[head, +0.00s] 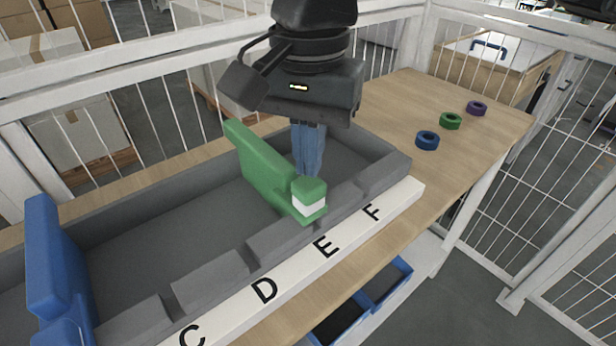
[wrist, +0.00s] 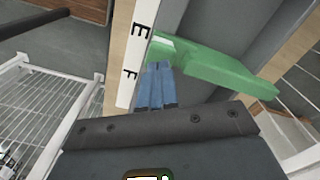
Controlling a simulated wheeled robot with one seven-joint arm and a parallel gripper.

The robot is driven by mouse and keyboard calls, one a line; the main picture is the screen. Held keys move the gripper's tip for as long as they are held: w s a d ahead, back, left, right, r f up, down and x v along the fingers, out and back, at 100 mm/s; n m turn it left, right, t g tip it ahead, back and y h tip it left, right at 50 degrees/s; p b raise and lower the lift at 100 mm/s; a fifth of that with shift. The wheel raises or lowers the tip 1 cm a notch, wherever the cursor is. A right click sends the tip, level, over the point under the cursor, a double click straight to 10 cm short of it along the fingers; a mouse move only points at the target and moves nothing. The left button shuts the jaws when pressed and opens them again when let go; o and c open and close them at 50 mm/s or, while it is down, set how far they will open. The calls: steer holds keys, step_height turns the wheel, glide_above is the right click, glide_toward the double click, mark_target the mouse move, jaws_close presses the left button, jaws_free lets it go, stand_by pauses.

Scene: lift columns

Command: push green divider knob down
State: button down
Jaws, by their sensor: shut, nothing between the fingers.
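I cannot tell whether the fingertips touch the divider. In the wrist view the blue fingers (wrist: 157,72) lie close beside the green divider (wrist: 215,65), and the knob end is partly hidden by them.
The grey tray (head: 165,215) has a white strip (head: 285,268) lettered C, D, E, F. A blue divider (head: 52,255) stands at the left. Blue (head: 427,140), green (head: 450,121) and purple (head: 476,108) rings lie on the wooden table (head: 400,100) at right. Wire fencing surrounds the table.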

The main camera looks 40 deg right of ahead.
mark_target(309, 182)
steer(key=shift+f, duration=0.1)
stand_by(0.3)
steer(key=shift+f+b, duration=0.45)
steer(key=shift+f, duration=0.25)
steer(key=shift+f+b, duration=0.4)
steer(key=shift+f, duration=0.4)
step_height(309, 182, up, 9)
steer(key=p, duration=0.9)
